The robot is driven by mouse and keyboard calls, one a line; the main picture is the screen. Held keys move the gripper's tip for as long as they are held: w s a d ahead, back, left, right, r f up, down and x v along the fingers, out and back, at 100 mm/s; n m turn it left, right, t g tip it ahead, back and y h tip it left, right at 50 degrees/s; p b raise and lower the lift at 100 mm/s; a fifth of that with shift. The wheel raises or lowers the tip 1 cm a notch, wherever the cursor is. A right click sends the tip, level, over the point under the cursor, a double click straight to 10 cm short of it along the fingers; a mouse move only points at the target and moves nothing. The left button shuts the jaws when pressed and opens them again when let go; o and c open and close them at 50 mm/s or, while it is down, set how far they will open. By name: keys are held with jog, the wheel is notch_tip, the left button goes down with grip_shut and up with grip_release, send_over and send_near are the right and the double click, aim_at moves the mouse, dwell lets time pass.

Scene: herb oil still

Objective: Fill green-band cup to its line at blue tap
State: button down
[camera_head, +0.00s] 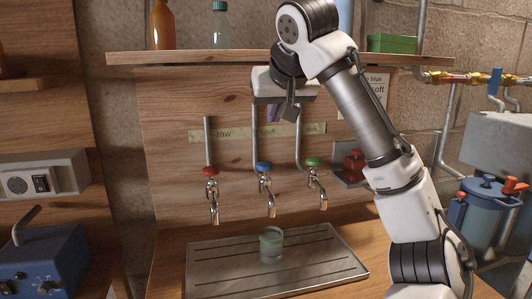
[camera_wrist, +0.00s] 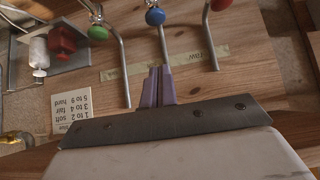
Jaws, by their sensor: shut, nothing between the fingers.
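The cup (camera_head: 271,244), pale and see-through with a green band near its rim, stands upright on the slotted metal drip tray (camera_head: 215,270), below the spout of the blue tap (camera_head: 264,168). I cannot tell the level inside it or see its line. No stream shows under the spout. My gripper (camera_head: 274,113) is shut and empty, above the blue tap in front of the wooden back panel. In the wrist view its purple fingers (camera_wrist: 158,85) are together, close to the blue tap's pipe, with the blue knob (camera_wrist: 155,16) beyond them.
A red tap (camera_head: 210,171) is left of the blue one and a green tap (camera_head: 313,162) right of it. A shelf (camera_head: 220,57) with bottles runs above. A red object (camera_head: 354,164) sits on a bracket at the right. The tray around the cup is clear.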

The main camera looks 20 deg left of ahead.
jog(key=p, duration=0.1)
send_over(264, 161)
jog(key=s+d, duration=0.2)
jog(key=s, duration=0.1)
jog(key=f, duration=0.6)
jog(key=shift+w+a+f, duration=0.15)
jog(key=shift+w+f, duration=0.1)
jog(key=shift+f, duration=0.1)
notch_tip(264, 161, down, 3)
jog(key=shift+w+a+r, duration=0.1)
jog(key=shift+w+r, duration=0.05)
jog(key=shift+f, duration=0.85)
